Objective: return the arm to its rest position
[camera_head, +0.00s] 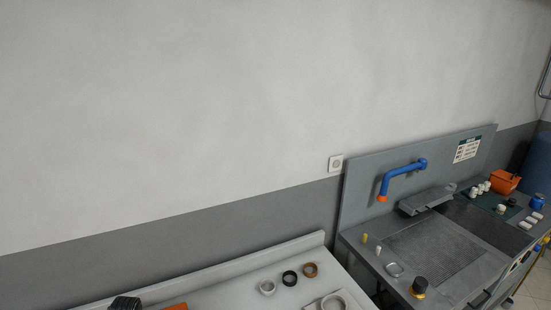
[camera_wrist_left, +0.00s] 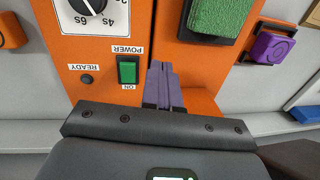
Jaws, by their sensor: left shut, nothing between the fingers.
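My left gripper (camera_wrist_left: 160,68) shows in the left wrist view, with its purple-grey fingers together and nothing held between them. The fingers lie over an orange machine panel (camera_wrist_left: 110,20), just right of a green rocker switch (camera_wrist_left: 128,71) labelled POWER and ON. I cannot tell whether the fingertips touch the panel. In the head view the left arm cannot be made out clearly; a dark ribbed thing (camera_head: 125,303) is cut off by the bottom edge. My right gripper is in neither view.
The panel has a black dial (camera_wrist_left: 88,5), a green pad (camera_wrist_left: 217,18) and a purple button (camera_wrist_left: 270,46) nearby. In the head view, several rings (camera_head: 289,278) lie on the light counter (camera_head: 225,285). A sink-like station with a blue spout (camera_head: 403,171) stands at right.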

